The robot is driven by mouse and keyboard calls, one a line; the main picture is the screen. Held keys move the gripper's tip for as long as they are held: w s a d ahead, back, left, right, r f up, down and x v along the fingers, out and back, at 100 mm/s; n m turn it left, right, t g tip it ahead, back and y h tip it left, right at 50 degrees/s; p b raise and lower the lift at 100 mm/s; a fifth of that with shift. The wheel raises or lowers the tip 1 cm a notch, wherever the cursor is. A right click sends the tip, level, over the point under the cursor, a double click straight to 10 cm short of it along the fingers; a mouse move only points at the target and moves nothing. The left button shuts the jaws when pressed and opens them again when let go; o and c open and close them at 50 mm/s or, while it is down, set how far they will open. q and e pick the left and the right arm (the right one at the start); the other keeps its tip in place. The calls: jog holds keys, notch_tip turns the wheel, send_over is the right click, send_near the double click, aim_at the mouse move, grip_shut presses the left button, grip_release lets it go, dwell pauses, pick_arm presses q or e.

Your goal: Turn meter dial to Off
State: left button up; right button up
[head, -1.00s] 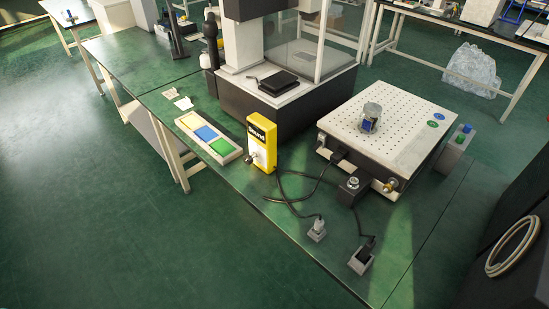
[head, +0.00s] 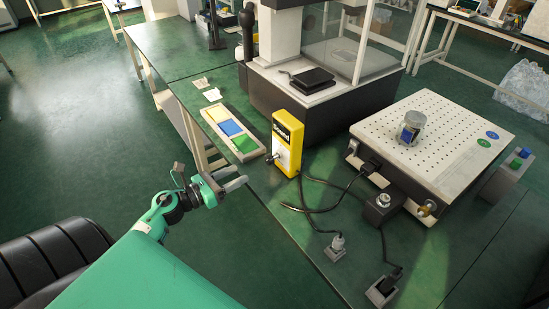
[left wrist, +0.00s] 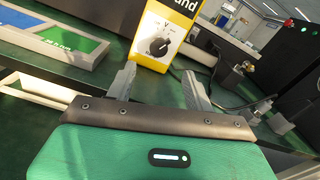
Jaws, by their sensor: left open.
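The yellow meter (head: 287,142) stands upright on the green bench, its dark top label reading "Sound". Its dial (head: 272,158) is on the pale front face, turned toward my left side. In the left wrist view the black dial (left wrist: 160,46) shows on the white panel of the meter (left wrist: 178,22), ahead of the fingers. The small marks around the dial are too small to read. My left gripper (head: 236,178) is open and empty, left of the meter and apart from it; in the left wrist view its two fingers (left wrist: 158,88) point toward the meter. My right gripper is not seen.
A tray with coloured cards (head: 233,135) lies left of the meter. A perforated platform (head: 450,135) with a metal cylinder stands at the right. Cables and plug sockets (head: 337,248) lie on the bench in front.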

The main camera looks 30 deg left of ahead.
aim_at(266, 160)
pick_arm(q)
jog(key=p+x, duration=0.2)
jog(key=x, duration=0.9)
jog(key=shift+a, duration=0.15)
jog(key=shift+w+d+p, duration=0.3)
jog(key=shift+w, duration=0.3)
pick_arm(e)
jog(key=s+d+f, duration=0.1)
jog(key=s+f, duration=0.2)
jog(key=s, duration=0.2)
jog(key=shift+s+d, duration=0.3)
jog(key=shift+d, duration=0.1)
pick_arm(q)
jog(key=c, duration=1)
